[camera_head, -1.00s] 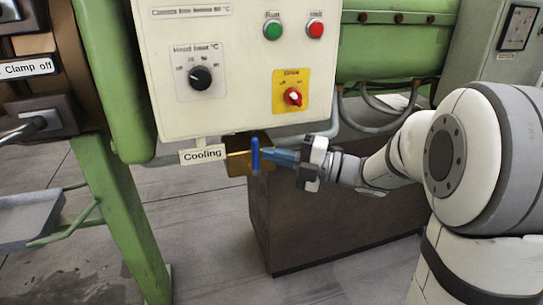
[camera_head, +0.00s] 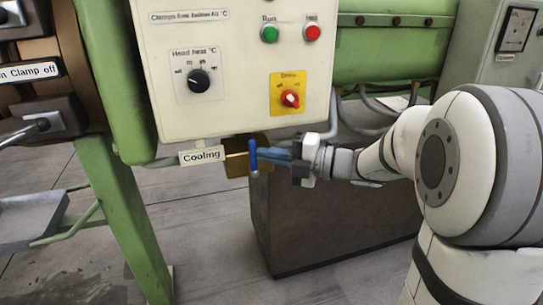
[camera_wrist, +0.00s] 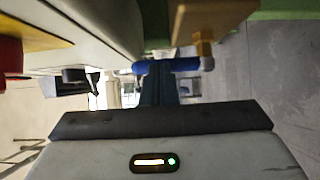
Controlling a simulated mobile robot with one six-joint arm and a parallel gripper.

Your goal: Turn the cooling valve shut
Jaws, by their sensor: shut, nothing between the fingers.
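The cooling valve's blue lever handle (camera_head: 253,158) stands upright in the head view, below the control box and right of the "Cooling" label (camera_head: 201,156). Its brass-coloured body (camera_head: 236,164) is behind it. In the wrist view the blue handle (camera_wrist: 170,66) lies across the upper middle, beside a brass stem (camera_wrist: 203,46). My gripper (camera_head: 270,154) is shut and empty, its blue-grey fingers pointing left with the tips close to the handle's right side. The fingers (camera_wrist: 158,88) also reach toward the handle in the wrist view. I cannot tell whether they touch it.
The control box (camera_head: 235,95) hangs just above my gripper, with a red drive switch (camera_head: 290,99) on a yellow plate. A brown cabinet (camera_head: 330,215) stands below and behind. A green machine leg (camera_head: 125,215) is at left. Grey floor is open in front.

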